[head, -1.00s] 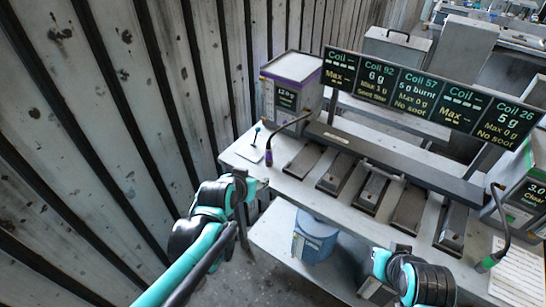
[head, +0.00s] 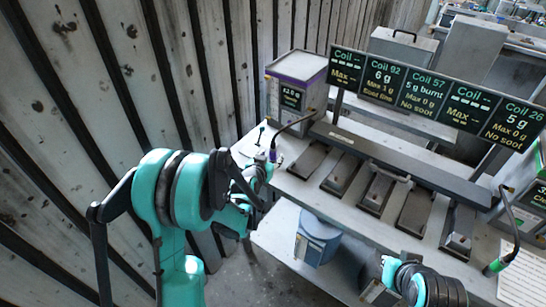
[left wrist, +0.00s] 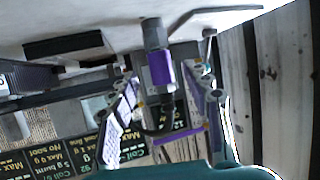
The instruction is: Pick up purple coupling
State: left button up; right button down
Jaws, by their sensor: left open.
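The purple coupling (head: 272,155) hangs at the end of a dark hose at the bench's left end. In the left wrist view the coupling (left wrist: 161,72) is a grey cylinder with a purple band, in the middle between my fingers. My left gripper (head: 262,165) is right beside it in the head view. In the left wrist view the left gripper (left wrist: 163,88) is open, with one finger on each side of the coupling and gaps showing. My right gripper (head: 374,291) is low in the head view, and its fingers do not show clearly.
A purple-topped box (head: 297,85) stands behind the hose. Several dark trays (head: 341,173) line the bench (head: 365,228) under the coil signs (head: 430,95). A green coupling (head: 494,268) hangs at the right. A wall is close at left.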

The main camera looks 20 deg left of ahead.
aim_at(272, 145)
pick_arm(q)
jog(key=b+x, duration=0.1)
jog(key=x, duration=0.3)
jog(key=shift+s, duration=0.15)
jog(key=c, duration=0.3)
grip_shut()
jog(key=shift+r, duration=0.1)
notch_tip(272, 145, up, 4)
jog(key=shift+r+p, duration=0.25)
jog(key=shift+p, duration=0.9)
jog(key=d+r+p, duration=0.3)
jog(key=d+r, duration=0.3)
jog(key=d, duration=0.5)
jog(key=shift+d+r, duration=0.2)
jog(key=shift+d, duration=0.1)
